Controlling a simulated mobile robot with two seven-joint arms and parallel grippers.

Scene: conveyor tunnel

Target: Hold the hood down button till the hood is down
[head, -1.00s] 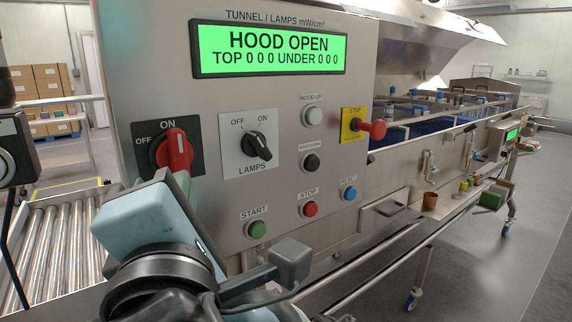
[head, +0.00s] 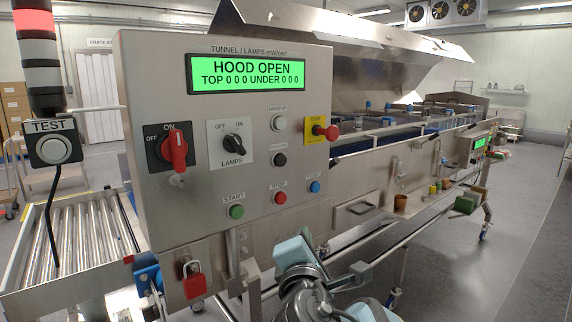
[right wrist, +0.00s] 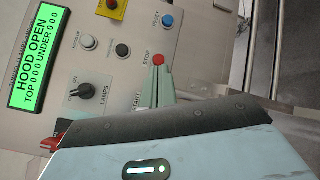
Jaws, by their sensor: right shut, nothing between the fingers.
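The control panel (head: 190,90) shows HOOD OPEN on its green display (head: 245,74). The black button (head: 280,160) sits below the white HOOD UP button (head: 278,124); its label is too blurred to read. It also shows in the right wrist view (right wrist: 122,50), uncovered and untouched. The steel hood (head: 350,55) is tilted up above the tunnel. My right gripper (head: 295,252) is low in front of the panel, below the buttons. In the right wrist view its closed fingertips (right wrist: 158,66) overlap the red STOP button (right wrist: 158,60); contact cannot be told. My left gripper is out of view.
A red emergency stop (head: 328,132) juts out to the right of the black button. A red switch handle (head: 175,150), a padlock (head: 194,282) and a TEST box (head: 54,145) are at left. A rail (head: 400,225) runs along the tunnel's front.

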